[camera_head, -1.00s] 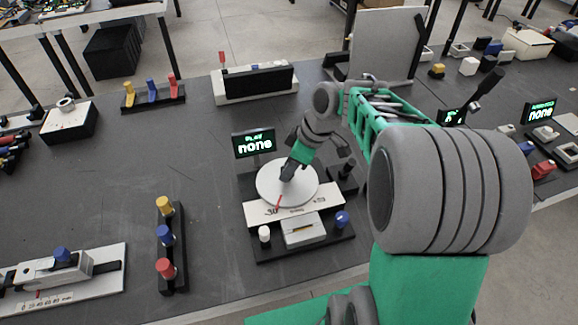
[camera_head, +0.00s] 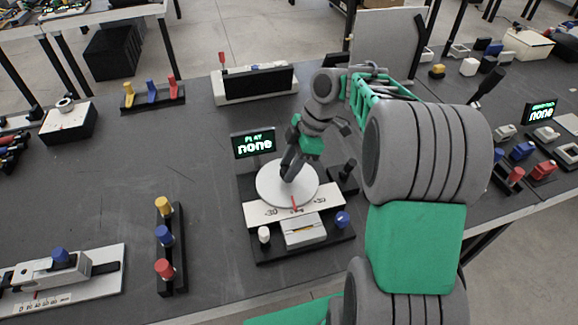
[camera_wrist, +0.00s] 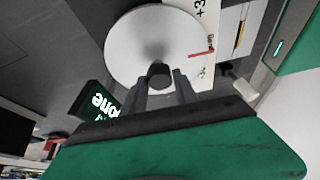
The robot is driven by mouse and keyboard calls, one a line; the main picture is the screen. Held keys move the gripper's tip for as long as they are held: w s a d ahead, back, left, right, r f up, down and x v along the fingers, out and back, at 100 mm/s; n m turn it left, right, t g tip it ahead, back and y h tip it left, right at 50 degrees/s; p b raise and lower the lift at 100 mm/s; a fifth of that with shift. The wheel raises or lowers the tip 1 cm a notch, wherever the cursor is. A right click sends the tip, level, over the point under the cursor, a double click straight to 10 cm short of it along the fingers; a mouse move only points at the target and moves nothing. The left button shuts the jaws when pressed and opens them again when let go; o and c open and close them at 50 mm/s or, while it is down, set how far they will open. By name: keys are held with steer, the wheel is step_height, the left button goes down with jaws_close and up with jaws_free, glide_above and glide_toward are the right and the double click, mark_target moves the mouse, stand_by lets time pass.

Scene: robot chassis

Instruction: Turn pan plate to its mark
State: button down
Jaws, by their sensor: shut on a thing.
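The pan plate is a round white disc (camera_head: 272,188) on a dark base, with a red pointer (camera_head: 294,203) at its front edge. The pointer lies over a white scale strip (camera_head: 262,214) marked -30 and 30, near the strip's middle. My gripper (camera_head: 287,176) comes down from above and is shut on the dark knob at the disc's centre. In the wrist view the fingers (camera_wrist: 160,88) stand either side of the dark knob (camera_wrist: 159,70), above the white disc (camera_wrist: 128,45). The red pointer (camera_wrist: 201,53) shows there too. The fingertips partly hide the knob.
A small display (camera_head: 254,143) reading "none" stands behind the plate. A white knob (camera_head: 264,234), a blue knob (camera_head: 342,219) and a black post (camera_head: 349,170) are close by. A rack of coloured pegs (camera_head: 165,238) stands to the left. The table between is clear.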

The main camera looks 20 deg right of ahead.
mark_target(300, 178)
steer(key=shift+n, duration=0.3)
steer(key=c, duration=0.9)
jaws_free()
steer(key=shift+c, duration=0.2)
steer(key=p+v, duration=0.2)
steer(key=v, duration=0.5)
steer(key=shift+d+r, duration=0.2)
steer(key=shift+r, duration=0.15)
